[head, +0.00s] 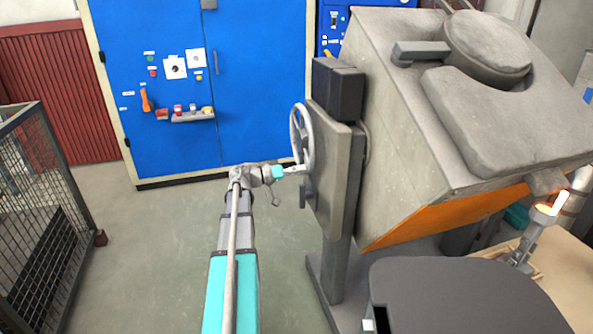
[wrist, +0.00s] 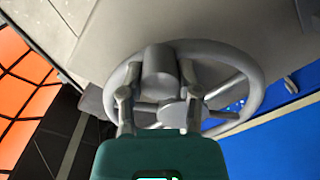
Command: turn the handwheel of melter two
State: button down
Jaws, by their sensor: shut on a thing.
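The handwheel (head: 308,132) is a grey spoked wheel on the left side plate of a large tilted grey melter (head: 400,120). No number shows on the melter. My gripper (head: 293,169) reaches the lower part of the wheel from the left. In the wrist view the handwheel (wrist: 258,84) fills the middle, and a short thick cylindrical handle (wrist: 158,70) stands out from it. My gripper (wrist: 157,97) has one finger on each side of this handle and is shut on it. The contact at the fingertips is partly hidden.
A blue cabinet (head: 190,60) with switches stands behind. A wire mesh cage (head: 40,200) is at the left. A dark grey block (head: 455,295) and a small stand with a glowing tip (head: 550,208) are at lower right. The floor (head: 155,240) between cage and melter is clear.

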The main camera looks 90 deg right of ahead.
jog(key=shift+d, duration=0.25)
jog(key=shift+c, duration=2.4)
grip_release()
jog(key=shift+s, duration=0.1)
jog(key=shift+o, duration=0.9)
jog(key=shift+a, duration=0.1)
jog(key=v, duration=1.2)
